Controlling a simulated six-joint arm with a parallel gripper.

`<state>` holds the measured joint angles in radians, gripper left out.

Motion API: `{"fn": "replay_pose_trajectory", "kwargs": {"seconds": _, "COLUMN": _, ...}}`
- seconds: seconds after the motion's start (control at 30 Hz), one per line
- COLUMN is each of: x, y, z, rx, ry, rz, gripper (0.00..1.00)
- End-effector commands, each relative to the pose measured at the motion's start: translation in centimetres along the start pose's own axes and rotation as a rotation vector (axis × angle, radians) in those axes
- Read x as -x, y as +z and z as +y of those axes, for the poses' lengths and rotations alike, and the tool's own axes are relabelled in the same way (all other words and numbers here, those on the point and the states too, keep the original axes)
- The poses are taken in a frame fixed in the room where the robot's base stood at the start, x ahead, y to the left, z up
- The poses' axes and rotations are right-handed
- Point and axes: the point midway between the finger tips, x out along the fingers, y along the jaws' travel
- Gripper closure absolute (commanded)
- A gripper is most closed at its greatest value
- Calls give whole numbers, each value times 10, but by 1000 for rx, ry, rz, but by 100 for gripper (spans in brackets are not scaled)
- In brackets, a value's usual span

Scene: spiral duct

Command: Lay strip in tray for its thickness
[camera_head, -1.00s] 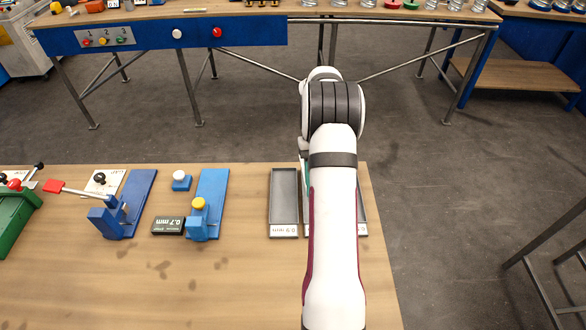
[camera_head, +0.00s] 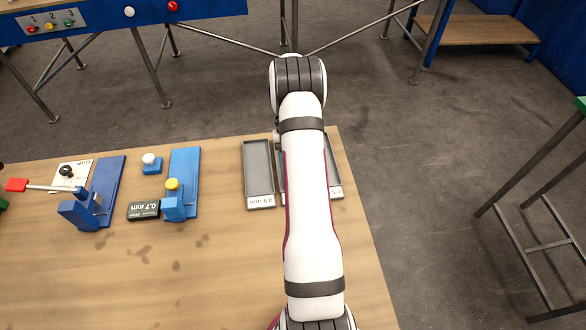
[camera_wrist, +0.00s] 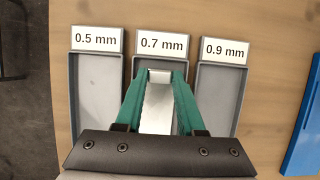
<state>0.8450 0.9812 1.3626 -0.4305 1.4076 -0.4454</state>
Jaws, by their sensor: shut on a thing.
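My gripper (camera_wrist: 158,80) shows in the wrist view, its two green fingers closing toward each other over the middle tray, labelled 0.7 mm (camera_wrist: 135,68). A pale metal strip (camera_wrist: 158,118) is between the fingers, along the tray's length. I cannot tell whether it touches the tray floor. The 0.5 mm tray (camera_wrist: 98,100) is to the left and the 0.9 mm tray (camera_wrist: 222,95) to the right; both look empty. In the head view my arm hides the gripper, the strip and most of the middle tray. The 0.9 mm tray (camera_head: 258,170) shows left of my arm.
A black gauge display (camera_head: 144,210) reads 0.7 mm. Beside it stand a blue fixture with a yellow knob (camera_head: 173,200) and a blue lever tool with a red handle (camera_head: 80,210). The table's right edge is close to the trays. The front of the table (camera_head: 180,285) is clear.

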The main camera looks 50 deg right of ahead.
Motion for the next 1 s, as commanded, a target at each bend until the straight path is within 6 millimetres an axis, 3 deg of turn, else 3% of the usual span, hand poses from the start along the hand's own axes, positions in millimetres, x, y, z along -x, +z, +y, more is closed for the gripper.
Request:
{"fn": "replay_pose_trajectory", "kwargs": {"seconds": 0.1, "x": 0, "y": 0, "z": 0, "rx": 0, "ry": 0, "rz": 0, "gripper": 100}}
{"fn": "replay_pose_trajectory", "kwargs": {"seconds": 0.13, "x": 0, "y": 0, "z": 0, "rx": 0, "ry": 0, "rz": 0, "gripper": 59}}
{"fn": "replay_pose_trajectory", "kwargs": {"seconds": 0.3, "x": 0, "y": 0, "z": 0, "rx": 0, "ry": 0, "rz": 0, "gripper": 28}}
{"fn": "replay_pose_trajectory", "kwargs": {"seconds": 0.53, "x": 0, "y": 0, "z": 0, "rx": 0, "ry": 0, "rz": -1, "gripper": 25}}
{"fn": "replay_pose_trajectory", "kwargs": {"seconds": 0.67, "x": 0, "y": 0, "z": 0, "rx": 0, "ry": 0, "rz": -1, "gripper": 2}}
{"fn": "replay_pose_trajectory", "kwargs": {"seconds": 0.7, "x": 0, "y": 0, "z": 0, "rx": 0, "ry": 0, "rz": -1, "gripper": 0}}
{"fn": "replay_pose_trajectory", "kwargs": {"seconds": 1.0, "x": 9, "y": 3, "z": 0, "rx": 0, "ry": 1, "rz": 0, "gripper": 0}}
